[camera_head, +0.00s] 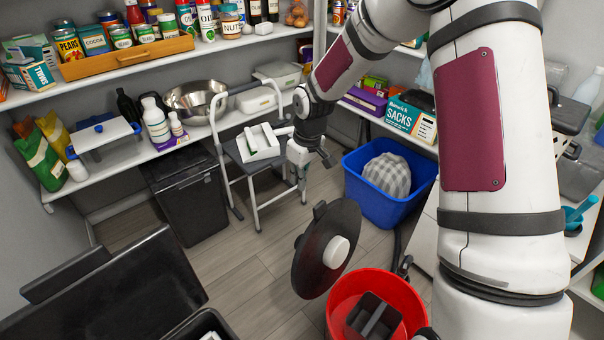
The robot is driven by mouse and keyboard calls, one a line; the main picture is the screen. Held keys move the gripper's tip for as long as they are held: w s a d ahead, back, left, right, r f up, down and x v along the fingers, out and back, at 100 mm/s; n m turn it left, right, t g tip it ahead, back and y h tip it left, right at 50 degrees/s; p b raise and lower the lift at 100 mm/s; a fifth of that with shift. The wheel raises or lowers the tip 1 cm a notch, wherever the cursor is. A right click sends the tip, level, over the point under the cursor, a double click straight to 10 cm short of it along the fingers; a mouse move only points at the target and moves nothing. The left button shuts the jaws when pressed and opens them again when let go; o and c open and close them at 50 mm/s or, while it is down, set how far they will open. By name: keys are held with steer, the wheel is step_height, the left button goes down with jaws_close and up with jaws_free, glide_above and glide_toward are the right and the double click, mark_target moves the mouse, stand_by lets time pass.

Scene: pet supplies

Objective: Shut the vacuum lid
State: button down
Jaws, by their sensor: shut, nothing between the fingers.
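The vacuum is a red round canister (342,293) at the bottom centre right, open at the top with a dark block-shaped part inside. Its lid (312,252), a black disc with a white round knob, stands steeply tilted up at the canister's left rear. The hinge is not clear to see. My gripper (326,157) is dark and small in view, shut and empty.
A blue bin (369,204) with a checked bundle stands behind the vacuum. A grey step stool (262,187) and a black bin (190,206) stand further left. A large black open lid (125,290) fills the lower left. Laden shelves line the walls. Bare floor shows left of the vacuum.

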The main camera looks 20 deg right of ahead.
step_height(320, 180, down, 5)
steer(key=b, duration=0.1)
steer(key=shift+s+d+r, duration=0.25)
steer(key=shift+s+d, duration=0.15)
steer(key=shift+s, duration=0.3)
steer(key=shift+s+d+r, duration=0.25)
steer(key=shift+s+d, duration=0.15)
steer(key=shift+s, duration=0.25)
steer(key=shift+s, duration=0.1)
